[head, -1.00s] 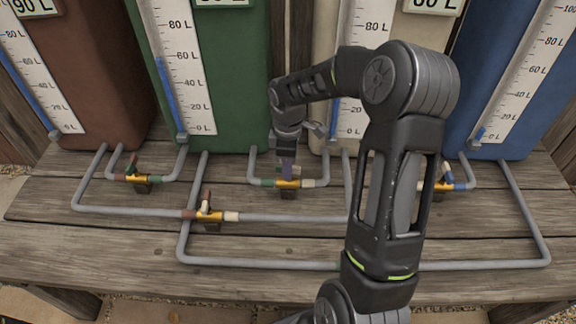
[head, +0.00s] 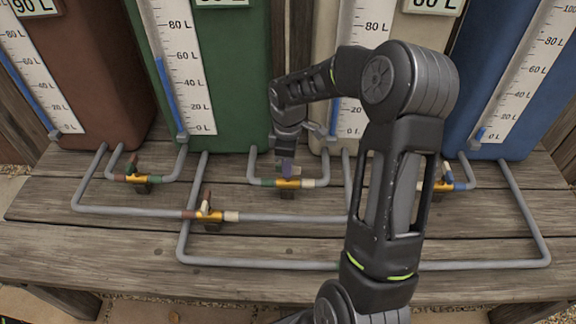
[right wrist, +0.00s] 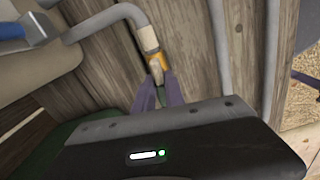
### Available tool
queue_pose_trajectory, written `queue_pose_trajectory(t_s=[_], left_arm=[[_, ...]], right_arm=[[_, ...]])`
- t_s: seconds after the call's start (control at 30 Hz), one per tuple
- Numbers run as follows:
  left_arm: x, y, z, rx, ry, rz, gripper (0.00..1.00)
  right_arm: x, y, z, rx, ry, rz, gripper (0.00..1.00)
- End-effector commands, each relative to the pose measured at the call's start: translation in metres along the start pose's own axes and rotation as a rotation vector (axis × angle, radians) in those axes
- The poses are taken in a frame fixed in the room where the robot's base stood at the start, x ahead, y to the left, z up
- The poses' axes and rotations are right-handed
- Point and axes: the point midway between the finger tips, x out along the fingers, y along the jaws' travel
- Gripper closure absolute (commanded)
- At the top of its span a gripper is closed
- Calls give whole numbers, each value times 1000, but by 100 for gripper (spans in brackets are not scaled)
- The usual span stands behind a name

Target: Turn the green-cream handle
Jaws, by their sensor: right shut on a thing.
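The green-cream valve has an orange body (head: 288,184) with a green band on its left and a cream band on its right. It sits on the pipe joining the green tank (head: 235,110) and the cream tank (head: 322,75). My right gripper (head: 287,170) reaches down from above and is shut on its handle, mostly hidden by the fingers in the head view. In the right wrist view, the purple fingers (right wrist: 159,92) close around the handle (right wrist: 156,72), beside the orange body (right wrist: 157,60). My left gripper is not in view.
Similar valves stand nearby: brown-green (head: 142,180), brown-cream (head: 210,215) and cream-blue (head: 443,186). Grey pipes (head: 300,264) run low over the wooden deck (head: 90,245). The brown tank (head: 110,90) and blue tank (head: 500,130) flank the row behind.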

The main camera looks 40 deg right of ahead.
Motion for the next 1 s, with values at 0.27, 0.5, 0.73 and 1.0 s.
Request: queue_pose_trajectory(t_s=[0.27, 0.5, 0.73, 1.0], left_arm=[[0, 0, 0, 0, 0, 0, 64], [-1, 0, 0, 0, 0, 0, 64], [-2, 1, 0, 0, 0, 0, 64], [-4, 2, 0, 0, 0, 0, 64]], right_arm=[[-1, 0, -1, 159, 1, 2, 100], [-1, 0, -1, 371, 1, 1, 100], [-1, 0, -1, 591, 1, 1, 100], [-1, 0, -1, 847, 2, 1, 100]])
